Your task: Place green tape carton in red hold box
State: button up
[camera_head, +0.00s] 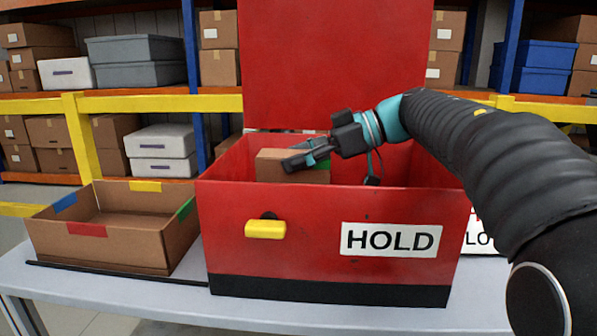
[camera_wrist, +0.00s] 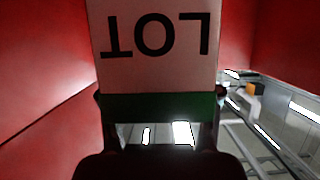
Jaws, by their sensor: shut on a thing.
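The red hold box (camera_head: 300,260) stands on the table with its lid up and a white HOLD label on its front. My gripper (camera_head: 305,160) reaches into its opening from the right. It is shut on the green tape carton (camera_head: 283,168), a brown carton with green tape at its right end. The carton is at the level of the box opening, its lower part hidden by the front wall. In the wrist view, the carton (camera_wrist: 155,45) shows an upside-down LOT label and a green tape band between my fingers, with red walls on both sides.
An open cardboard tray (camera_head: 105,255) with coloured tape marks stands left of the red box. It looks empty. A yellow latch (camera_head: 266,229) sticks out of the box front. A white sign is partly hidden at the right. Shelves with boxes stand behind.

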jog(key=shift+f, duration=1.3)
jog(key=shift+f, duration=0.1)
jog(key=o, duration=1.5)
jog(key=shift+f, duration=0.1)
jog(key=shift+o, duration=0.2)
jog(key=shift+r, duration=0.25)
jog(key=v, duration=0.7)
jog(key=shift+d, duration=0.25)
